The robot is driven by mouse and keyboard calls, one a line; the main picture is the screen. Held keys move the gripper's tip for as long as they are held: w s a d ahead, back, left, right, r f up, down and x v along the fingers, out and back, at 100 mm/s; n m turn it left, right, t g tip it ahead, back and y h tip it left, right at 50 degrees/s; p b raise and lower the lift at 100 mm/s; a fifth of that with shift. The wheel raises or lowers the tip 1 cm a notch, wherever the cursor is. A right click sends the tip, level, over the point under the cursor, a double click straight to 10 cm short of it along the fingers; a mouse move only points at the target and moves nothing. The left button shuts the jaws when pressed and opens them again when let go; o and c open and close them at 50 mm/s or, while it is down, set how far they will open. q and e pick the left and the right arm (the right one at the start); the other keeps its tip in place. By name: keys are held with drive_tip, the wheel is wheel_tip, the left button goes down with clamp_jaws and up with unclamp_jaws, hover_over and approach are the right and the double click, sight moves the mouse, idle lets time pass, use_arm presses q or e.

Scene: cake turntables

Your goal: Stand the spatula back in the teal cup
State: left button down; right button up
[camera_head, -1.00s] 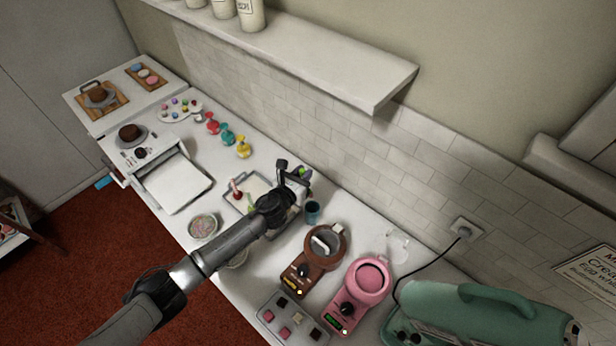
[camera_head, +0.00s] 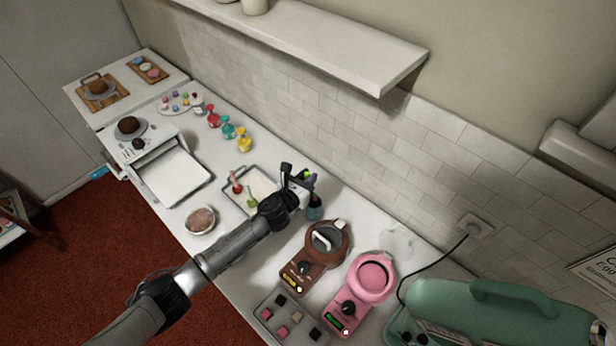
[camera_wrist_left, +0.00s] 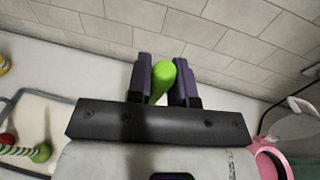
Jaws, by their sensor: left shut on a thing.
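My left gripper (camera_head: 303,176) is shut on the green handle of the spatula. In the left wrist view the handle (camera_wrist_left: 161,80) stands between the two dark fingers (camera_wrist_left: 162,84). The teal cup (camera_head: 315,210) stands on the counter just below the gripper in the head view, its upper part covered by the gripper. The spatula's lower part is hidden, so I cannot tell whether it is inside the cup. The cup does not show in the left wrist view. My right gripper is not in view.
A brown round machine (camera_head: 328,238) and a pink one (camera_head: 373,277) stand to the right of the cup. A tray (camera_head: 262,187) with red and green utensils lies to its left. The tiled wall (camera_head: 370,165) is close behind, and a teal mixer (camera_head: 490,310) stands far right.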

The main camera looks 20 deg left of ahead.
use_arm(q)
wheel_tip(320, 180, down, 8)
drive_tip(key=b, duration=0.7)
drive_tip(key=shift+f, duration=0.15)
drive_tip(key=c, duration=0.9)
unclamp_jaws()
drive_tip(key=shift+c, duration=0.2)
drive_tip(key=v, duration=1.4)
drive_tip(key=shift+w, duration=0.1)
